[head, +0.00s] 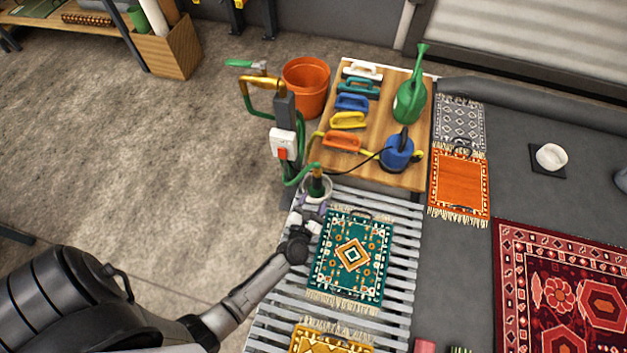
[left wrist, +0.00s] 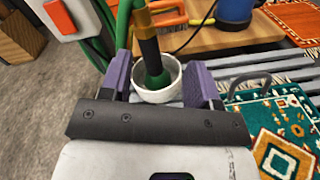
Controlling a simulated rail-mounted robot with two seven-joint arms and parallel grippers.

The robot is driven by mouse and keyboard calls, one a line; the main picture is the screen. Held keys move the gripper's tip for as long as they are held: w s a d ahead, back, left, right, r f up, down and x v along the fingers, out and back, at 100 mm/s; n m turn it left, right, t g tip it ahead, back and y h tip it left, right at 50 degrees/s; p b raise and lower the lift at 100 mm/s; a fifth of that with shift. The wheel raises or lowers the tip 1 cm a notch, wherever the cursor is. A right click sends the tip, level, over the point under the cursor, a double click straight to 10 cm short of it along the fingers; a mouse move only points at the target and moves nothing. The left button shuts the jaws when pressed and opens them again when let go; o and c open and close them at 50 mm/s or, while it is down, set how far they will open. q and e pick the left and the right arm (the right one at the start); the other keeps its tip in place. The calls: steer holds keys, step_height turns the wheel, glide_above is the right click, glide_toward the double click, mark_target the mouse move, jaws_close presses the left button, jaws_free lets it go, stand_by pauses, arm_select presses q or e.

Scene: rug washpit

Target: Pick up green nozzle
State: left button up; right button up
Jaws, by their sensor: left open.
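The green nozzle (head: 317,186) stands upright in a small white cup (head: 329,190) at the far end of the slatted rack. In the left wrist view the nozzle (left wrist: 153,62) shows a green lower end inside the white cup (left wrist: 172,88), with a dark and brass-coloured part above. My left gripper (head: 312,206) is open and close to the cup on its near side. Its purple-padded fingers (left wrist: 157,78) appear on either side of the cup and nozzle, with gaps visible. The nozzle's tip is hidden in the cup. My right gripper is not in view.
A post with a white box (head: 283,143) and green hose stands beside the cup. A wooden table (head: 385,125) behind holds brushes, a blue container (head: 398,153) and a green watering can (head: 410,97). A teal rug (head: 352,254) lies on the slatted rack (head: 401,250) to the right.

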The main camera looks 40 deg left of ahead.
mark_target(317, 172)
arm_select(q)
steer(key=w+a+n, duration=0.1)
steer(key=w, duration=0.1)
steer(key=w+a+n+y+b, duration=0.1)
steer(key=w+a+n, duration=0.1)
steer(key=w+a+r+n+b, duration=0.1)
steer(key=w+a, duration=0.1)
steer(key=w, duration=0.1)
steer(key=shift+n+y, duration=0.3)
steer(key=shift+w+a+f+b, duration=0.15)
steer(key=shift+w+a+b, duration=0.15)
steer(key=shift+w+b, duration=0.2)
steer(key=b+x, duration=0.1)
steer(key=x, duration=0.3)
steer(key=shift+a, duration=0.1)
steer(key=shift+c, duration=0.2)
steer(key=c, duration=1)
steer(key=shift+r, duration=0.2)
